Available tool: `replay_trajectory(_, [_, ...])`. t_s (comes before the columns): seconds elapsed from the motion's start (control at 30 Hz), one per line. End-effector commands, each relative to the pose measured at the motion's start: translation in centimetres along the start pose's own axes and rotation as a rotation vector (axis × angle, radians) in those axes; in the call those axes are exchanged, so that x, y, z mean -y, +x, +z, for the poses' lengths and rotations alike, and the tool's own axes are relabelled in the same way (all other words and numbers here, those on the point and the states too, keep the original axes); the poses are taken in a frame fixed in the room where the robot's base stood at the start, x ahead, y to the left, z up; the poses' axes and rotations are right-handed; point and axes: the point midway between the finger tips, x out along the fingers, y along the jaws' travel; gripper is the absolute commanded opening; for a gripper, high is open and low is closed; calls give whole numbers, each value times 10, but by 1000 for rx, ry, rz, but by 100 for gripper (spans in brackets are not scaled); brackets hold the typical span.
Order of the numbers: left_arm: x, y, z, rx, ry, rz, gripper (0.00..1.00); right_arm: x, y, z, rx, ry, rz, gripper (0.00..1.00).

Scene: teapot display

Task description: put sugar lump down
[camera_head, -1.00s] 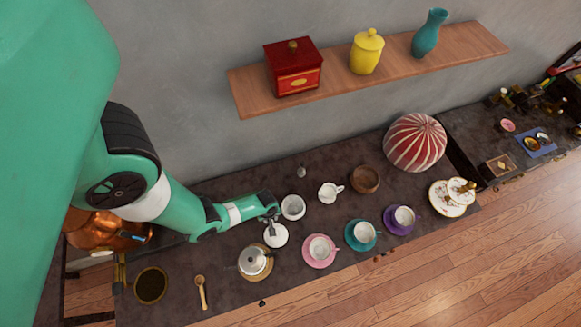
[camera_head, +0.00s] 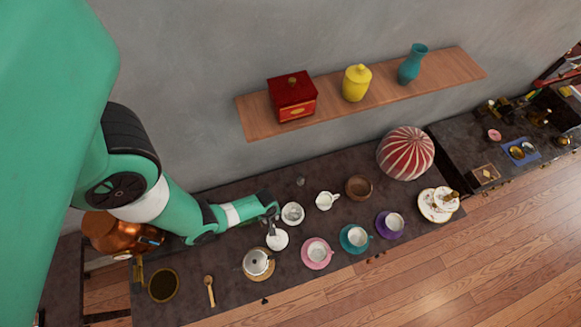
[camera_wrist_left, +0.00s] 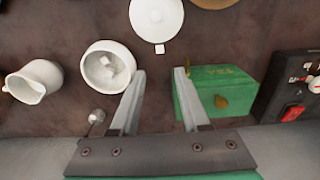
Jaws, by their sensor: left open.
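A small white sugar lump (camera_wrist_left: 160,49) shows in the left wrist view at the near edge of a round white lid or dish (camera_wrist_left: 157,18). I cannot tell whether it touches the dish. My left gripper (camera_wrist_left: 159,74) is open, with the lump just beyond and between its fingertips, not clasped. The white sugar bowl (camera_wrist_left: 97,52), holding several lumps, stands left of the fingers. In the head view the gripper (camera_head: 271,230) is beside the bowl (camera_head: 292,214) and above the white dish (camera_head: 278,240); the lump is too small to make out there.
A green box (camera_wrist_left: 219,78) stands right of the fingers. A white creamer (camera_wrist_left: 36,80) is left of the bowl.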

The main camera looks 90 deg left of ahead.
Motion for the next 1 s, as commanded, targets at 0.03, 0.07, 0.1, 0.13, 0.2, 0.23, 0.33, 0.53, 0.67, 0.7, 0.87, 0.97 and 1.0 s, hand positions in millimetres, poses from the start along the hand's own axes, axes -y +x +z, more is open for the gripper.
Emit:
replay_trajectory(0.03, [0, -14, 0, 0, 0, 0, 46, 0, 10, -9, 0, 0, 0, 50])
replay_trajectory(0.07, [0, -15, 0, 0, 0, 0, 46, 0, 11, -10, 0, 0, 0, 50])
replay_trajectory(0.1, [0, -16, 0, 0, 0, 0, 46, 0, 12, -11, 0, 0, 0, 50])
replay_trajectory(0.13, [0, -17, 0, 0, 0, 0, 46, 0, 12, -11, 1, 0, 0, 50])
replay_trajectory(0.2, [0, -16, 0, 0, 0, 0, 46, 0, 12, -11, 1, 0, 0, 50])
replay_trajectory(0.23, [0, -15, 0, 0, 0, 0, 46, 0, 11, -10, 1, 0, 0, 50])
replay_trajectory(0.33, [0, -14, 0, 0, 0, 0, 46, 0, 11, -10, 1, 0, 0, 50])
replay_trajectory(0.53, [-3, -15, -1, -2, 4, 5, 46, 0, 11, -10, 1, 0, 0, 50])
replay_trajectory(0.67, [-47, -32, -9, -29, 68, 90, 46, 0, 11, -10, 1, 0, 0, 50])
replay_trajectory(0.7, [-74, -44, -13, -47, 109, 143, 46, 0, 11, -10, 1, 0, 0, 50])
replay_trajectory(0.87, [-219, -139, -19, -168, 354, 450, 46, 0, 11, -10, 1, 0, 0, 50])
replay_trajectory(0.97, [-302, -226, -6, -271, 518, 663, 46, 0, 11, -10, 1, 0, 0, 50])
replay_trajectory(1.0, [-329, -264, 2, -316, 580, 747, 46, 0, 11, -10, 1, 0, 0, 50])
